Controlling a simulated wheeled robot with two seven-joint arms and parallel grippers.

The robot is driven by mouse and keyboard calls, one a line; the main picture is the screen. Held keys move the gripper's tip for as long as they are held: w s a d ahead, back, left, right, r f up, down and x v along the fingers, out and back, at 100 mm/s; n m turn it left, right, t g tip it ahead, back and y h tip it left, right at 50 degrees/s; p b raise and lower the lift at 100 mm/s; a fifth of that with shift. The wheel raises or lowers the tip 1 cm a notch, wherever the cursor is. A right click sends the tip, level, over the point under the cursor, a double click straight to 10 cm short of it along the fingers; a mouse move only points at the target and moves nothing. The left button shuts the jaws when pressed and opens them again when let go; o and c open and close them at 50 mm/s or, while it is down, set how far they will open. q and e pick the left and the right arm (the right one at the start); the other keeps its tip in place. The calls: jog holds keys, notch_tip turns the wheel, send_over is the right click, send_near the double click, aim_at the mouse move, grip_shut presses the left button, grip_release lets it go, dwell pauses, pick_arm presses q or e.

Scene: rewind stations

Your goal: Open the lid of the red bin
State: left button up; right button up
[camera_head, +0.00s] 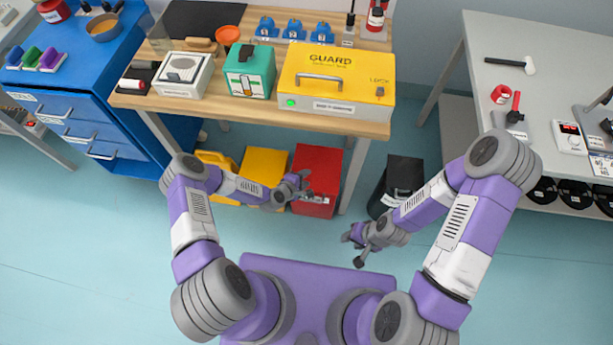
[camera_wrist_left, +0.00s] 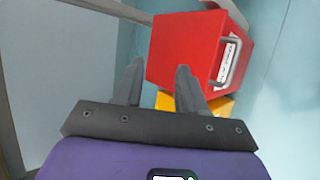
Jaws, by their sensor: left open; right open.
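The red bin (camera_head: 318,166) stands on the floor under the wooden table in the head view, at the right end of a row of bins. Its top looks closed. My left gripper (camera_head: 312,192) is open and overlaps the bin's lower part there, hiding some of it. In the left wrist view the red bin (camera_wrist_left: 182,50) lies just beyond the open left fingers (camera_wrist_left: 158,72), with nothing between them. A grey handle (camera_wrist_left: 234,62) and a white label show on its side. My right gripper (camera_head: 352,248) is open and empty, low over the floor to the right.
A yellow bin (camera_head: 264,166) stands left of the red bin, and a black bin (camera_head: 403,174) stands right, past the table leg (camera_head: 354,175). The wooden tabletop (camera_head: 240,113) overhangs the bins. The floor in front is clear.

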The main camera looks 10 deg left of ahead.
dwell(0.4)
pick_arm(q)
jog(key=s+r+m+g, duration=0.3)
jog(key=s+m, duration=0.1)
jog(key=s, duration=0.4)
jog(key=s+r+m+g+y, duration=0.1)
jog(key=s+r+m+g, duration=0.3)
jog(key=s, duration=0.3)
jog(key=s+r+m+g, duration=0.25)
jog(key=s+m, duration=0.25)
jog(key=s, duration=0.3)
jog(key=n+t+b, duration=0.2)
jog(key=n+b, duration=0.9)
jog(key=n, duration=0.4)
send_near(309, 201)
jog(key=shift+h, duration=0.3)
jog(key=b+x, duration=0.3)
jog(key=x, duration=0.5)
jog(key=shift+w+d, duration=0.1)
jog(key=shift+w, duration=0.05)
jog(key=shift+r, duration=0.1)
grip_shut()
